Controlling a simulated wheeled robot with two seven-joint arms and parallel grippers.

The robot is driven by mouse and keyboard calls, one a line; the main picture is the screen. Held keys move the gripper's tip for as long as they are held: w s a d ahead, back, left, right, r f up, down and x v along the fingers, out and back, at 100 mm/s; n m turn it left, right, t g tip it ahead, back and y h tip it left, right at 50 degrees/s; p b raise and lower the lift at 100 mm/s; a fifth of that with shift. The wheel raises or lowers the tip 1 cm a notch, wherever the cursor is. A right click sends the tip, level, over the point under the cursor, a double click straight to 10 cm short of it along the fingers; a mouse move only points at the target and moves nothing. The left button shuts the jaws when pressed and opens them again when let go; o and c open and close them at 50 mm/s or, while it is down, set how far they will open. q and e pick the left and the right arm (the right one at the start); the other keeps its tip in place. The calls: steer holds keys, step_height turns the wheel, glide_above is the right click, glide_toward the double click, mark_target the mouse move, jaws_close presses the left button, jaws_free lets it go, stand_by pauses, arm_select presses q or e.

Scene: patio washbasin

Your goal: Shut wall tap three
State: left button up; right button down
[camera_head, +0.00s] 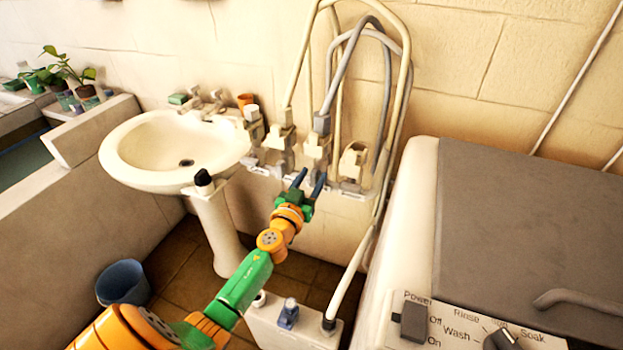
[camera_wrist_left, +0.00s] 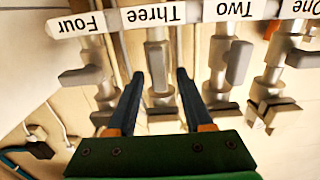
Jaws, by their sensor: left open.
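Wall tap three (camera_wrist_left: 157,62) is a pale grey fitting in the left wrist view, which sees the row of taps upside down. The label "Three" (camera_wrist_left: 153,15) is next to it. My left gripper (camera_wrist_left: 158,80) is open, with one dark blue finger on each side of tap three in that picture. I cannot tell the exact gap in depth or whether a finger touches. In the head view, the left gripper (camera_head: 310,178) points at the wall taps, just below tap three (camera_head: 317,148). My right gripper is out of view.
Tap two (camera_wrist_left: 232,62) and tap four (camera_wrist_left: 88,75) stand close on either side. Hoses (camera_head: 345,70) loop above the taps. A white washbasin (camera_head: 125,160) is at left, a washing machine (camera_head: 530,220) at right, and a blue bucket (camera_head: 122,284) on the floor.

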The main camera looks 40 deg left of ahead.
arm_select(q)
steer(key=shift+s+d+r, duration=0.15)
steer(key=c, duration=0.5)
jaws_close()
steer(key=shift+m, duration=0.3)
steer(key=m, duration=0.3)
steer(key=shift+d+m+b, duration=0.25)
steer(key=shift+m+b, duration=0.05)
steer(key=shift+m, duration=0.1)
steer(key=m, duration=0.3)
steer(key=m+b, duration=0.1)
steer(key=m, duration=0.1)
steer(key=shift+d+f, duration=0.25)
steer(key=shift+f, duration=0.05)
steer(key=m, duration=0.4)
steer(key=shift+d+f+m, duration=0.1)
steer(key=shift+f+m, duration=0.05)
steer(key=shift+m, duration=0.25)
steer(key=shift+w+f+m+b, duration=0.1)
steer(key=shift+m+b, duration=0.15)
steer(key=shift+m, duration=0.7)
steer(key=shift+w+f+m+b, duration=0.1)
steer(key=shift+m+b, duration=0.1)
steer(key=shift+m, duration=0.75)
steer(key=shift+r, duration=0.1)
